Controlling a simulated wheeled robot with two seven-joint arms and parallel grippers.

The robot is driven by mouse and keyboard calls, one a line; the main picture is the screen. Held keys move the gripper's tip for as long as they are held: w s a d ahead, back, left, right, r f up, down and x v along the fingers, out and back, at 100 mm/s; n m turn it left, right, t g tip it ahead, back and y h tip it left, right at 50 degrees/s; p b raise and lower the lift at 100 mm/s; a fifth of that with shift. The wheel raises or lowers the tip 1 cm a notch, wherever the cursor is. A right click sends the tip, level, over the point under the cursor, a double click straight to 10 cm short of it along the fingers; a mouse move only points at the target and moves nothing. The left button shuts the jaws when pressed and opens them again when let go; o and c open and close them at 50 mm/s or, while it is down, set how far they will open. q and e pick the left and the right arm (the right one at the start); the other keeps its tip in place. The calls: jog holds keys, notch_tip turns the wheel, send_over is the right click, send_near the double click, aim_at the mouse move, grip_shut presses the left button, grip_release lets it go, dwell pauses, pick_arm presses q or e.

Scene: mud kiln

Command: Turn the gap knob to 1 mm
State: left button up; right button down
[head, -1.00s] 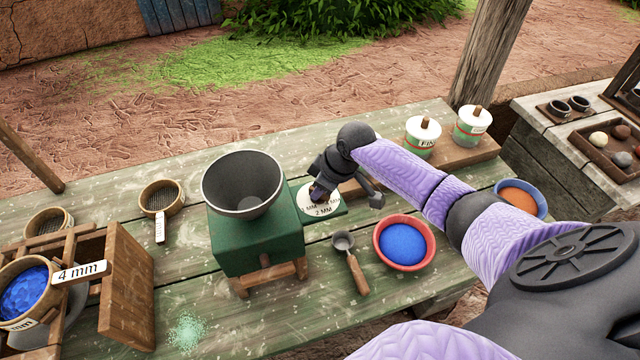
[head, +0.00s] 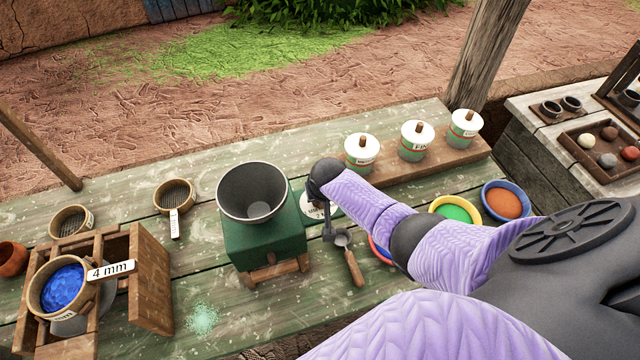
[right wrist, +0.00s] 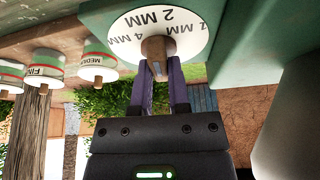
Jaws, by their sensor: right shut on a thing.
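The green grinder (head: 262,240) with its grey hopper (head: 252,192) stands on the bench in the head view. Its white gap dial (head: 308,203) shows beside it, partly hidden by my right arm. In the right wrist view the dial (right wrist: 185,32) carries the label 2 MM at the top and 4 MM to the left; another label at right is only partly readable. The wooden knob (right wrist: 155,48) stands out from the dial's middle. My right gripper (right wrist: 160,74) is shut on the knob with its purple fingers on both sides. My left gripper is not in view.
A scoop (head: 350,258) lies right of the grinder, close to my arm. Lidded jars (head: 362,153) stand on a wooden block behind. A green-filled yellow bowl (head: 455,209) and an orange-filled blue bowl (head: 506,200) sit right. A sieve stand (head: 150,275) is at left.

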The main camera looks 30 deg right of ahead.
jog(key=m+h, duration=0.1)
jog(key=m, duration=0.2)
jog(key=shift+w+a+m, duration=0.1)
jog(key=shift+m, duration=0.3)
jog(key=m, duration=0.2)
jog(key=m+g+h+b, duration=0.1)
jog(key=m, duration=0.1)
jog(key=shift+g+h, duration=0.3)
jog(key=shift+m, duration=0.3)
jog(key=c, duration=0.6)
grip_release()
jog(key=p+v, duration=0.5)
jog(key=v, duration=0.5)
